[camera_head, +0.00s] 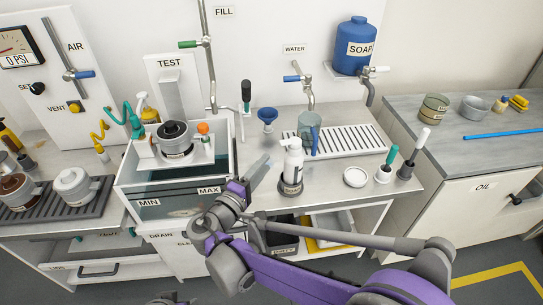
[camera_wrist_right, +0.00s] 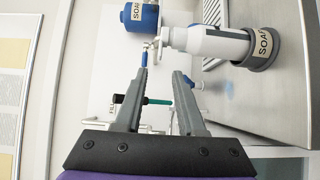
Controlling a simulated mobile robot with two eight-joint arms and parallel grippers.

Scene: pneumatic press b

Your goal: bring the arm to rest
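My right arm, purple and grey, comes in from the lower right in the head view. Its gripper (camera_head: 256,168) is above the counter between the water tank and the white soap bottle (camera_head: 292,160). In the right wrist view the two grey fingers (camera_wrist_right: 160,75) stand apart with nothing held between them. The bottle (camera_wrist_right: 208,42) lies beyond and to the right of the fingers there, with its base in a grey ring (camera_wrist_right: 263,46) marked SOAP. My left gripper is not clearly visible.
The clear tank (camera_head: 150,190) marked MIN and MAX is left of my right gripper, with a grey pot (camera_head: 175,135) over it. Brushes and a white dish (camera_head: 355,177) line the counter's right front.

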